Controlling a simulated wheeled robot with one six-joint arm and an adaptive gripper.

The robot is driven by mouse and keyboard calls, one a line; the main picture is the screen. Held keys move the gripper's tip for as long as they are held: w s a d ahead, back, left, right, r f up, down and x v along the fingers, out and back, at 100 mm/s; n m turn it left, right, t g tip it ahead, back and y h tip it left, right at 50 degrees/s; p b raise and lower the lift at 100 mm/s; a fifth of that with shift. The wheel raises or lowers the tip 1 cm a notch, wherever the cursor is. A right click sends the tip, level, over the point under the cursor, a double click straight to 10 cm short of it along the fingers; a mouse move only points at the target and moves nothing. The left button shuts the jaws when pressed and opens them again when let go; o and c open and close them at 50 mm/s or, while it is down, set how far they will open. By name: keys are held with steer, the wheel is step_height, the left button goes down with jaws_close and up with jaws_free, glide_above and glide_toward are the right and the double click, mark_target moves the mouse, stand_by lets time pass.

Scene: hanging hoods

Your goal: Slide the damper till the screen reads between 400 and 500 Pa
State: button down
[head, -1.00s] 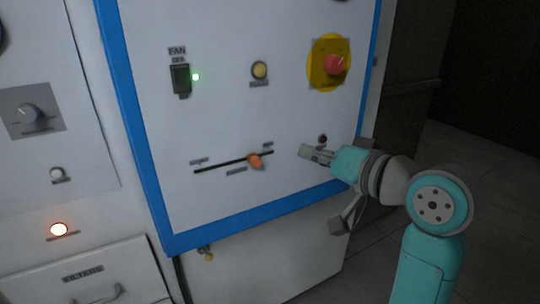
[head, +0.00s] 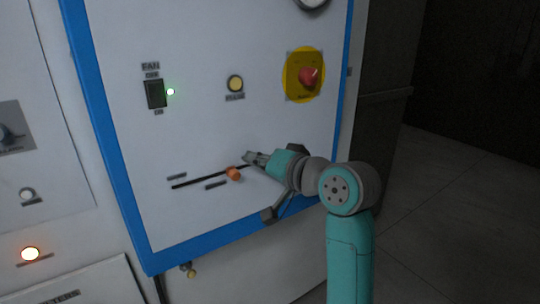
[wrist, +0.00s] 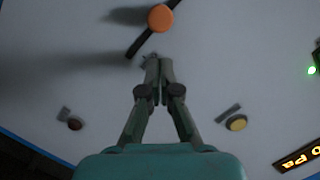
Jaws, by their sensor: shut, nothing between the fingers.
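The damper's orange knob (head: 233,173) sits on a dark slanted slot (head: 200,180) low on the white panel, right of the slot's middle. It also shows at the top of the wrist view (wrist: 160,18). My gripper (head: 250,157) is shut and empty, just right of and slightly above the knob in the head view, over the slot's right end. In the wrist view my fingertips (wrist: 158,65) point toward the knob with a gap in the picture. The screen (wrist: 300,157) shows partly at the wrist view's right edge; "0 Pa" in orange is legible, any further digits are cut off.
The fan switch (head: 156,94) has a green light beside it. A yellow button (head: 235,84) and a red stop knob on yellow (head: 308,76) sit above my gripper. A blue frame (head: 110,150) edges the panel. The panel around the slot's left half is clear.

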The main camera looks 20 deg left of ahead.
mark_target(235, 169)
steer(key=shift+s+a+f, duration=0.55)
steer(key=shift+s+f, duration=0.1)
steer(key=shift+f, duration=0.15)
steer(key=shift+s+a+f, duration=0.3)
steer(key=shift+s+a, duration=0.15)
steer(key=shift+s, duration=0.05)
